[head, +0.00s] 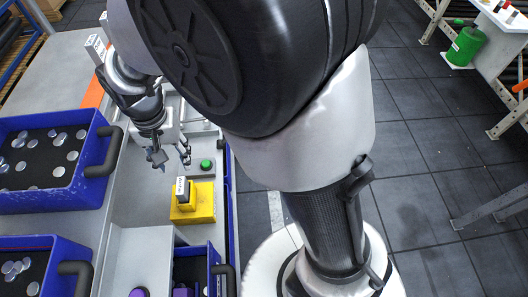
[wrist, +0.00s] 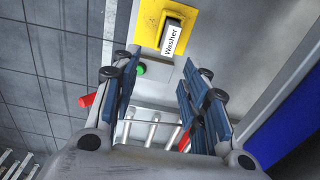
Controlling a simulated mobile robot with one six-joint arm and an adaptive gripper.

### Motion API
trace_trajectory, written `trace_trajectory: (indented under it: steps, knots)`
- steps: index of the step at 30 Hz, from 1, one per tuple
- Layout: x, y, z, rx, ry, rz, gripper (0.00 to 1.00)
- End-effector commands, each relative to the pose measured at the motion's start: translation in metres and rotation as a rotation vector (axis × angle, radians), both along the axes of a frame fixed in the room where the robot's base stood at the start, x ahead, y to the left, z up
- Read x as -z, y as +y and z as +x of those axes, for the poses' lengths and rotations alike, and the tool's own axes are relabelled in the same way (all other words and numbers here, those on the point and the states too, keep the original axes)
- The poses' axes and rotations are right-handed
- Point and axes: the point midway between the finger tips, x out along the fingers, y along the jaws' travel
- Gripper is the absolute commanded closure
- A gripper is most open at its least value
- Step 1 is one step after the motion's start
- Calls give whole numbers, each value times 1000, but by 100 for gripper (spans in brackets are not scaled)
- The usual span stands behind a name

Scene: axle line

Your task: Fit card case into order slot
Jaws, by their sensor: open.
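The card case (head: 182,190) is a small dark block with a white label, standing upright at the yellow holder (head: 205,208). In the wrist view the card case (wrist: 171,41) reads "Washer" and shows at the top, against the yellow holder (wrist: 147,22). I cannot tell how deep it sits, and no separate order slot can be made out. My gripper (head: 171,158) is above the grey bench, just behind the holder in the head view. In the wrist view my gripper (wrist: 158,84) has its fingers wide apart with nothing between them, clear of the case.
A green button (head: 206,164) is on a grey box close to the holder. Blue bins with dark handles, one holding metal discs (head: 62,150), stand at the left. A smaller blue bin (head: 214,260) with purple parts is in front. Metal rollers (wrist: 152,131) lie beneath my fingers.

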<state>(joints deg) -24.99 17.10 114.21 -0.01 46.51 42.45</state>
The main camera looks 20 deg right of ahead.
Motion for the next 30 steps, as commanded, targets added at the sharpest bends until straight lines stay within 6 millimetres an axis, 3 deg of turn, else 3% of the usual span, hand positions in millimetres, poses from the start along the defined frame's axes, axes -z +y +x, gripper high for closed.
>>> trace_trajectory:
  steps: [1, 6, 13, 21, 25, 30]
  knots:
    - [-18, -13, -3, -7, -25, 9, 59]
    - [-65, -59, -26, -65, -99, 22, 59]
    - [-108, -113, -72, -147, -201, 12, 59]
    - [-129, -160, -135, -237, -315, -38, 59]
    - [-130, -171, -156, -269, -350, -64, 59]
    - [-128, -177, -168, -291, -371, -83, 59]
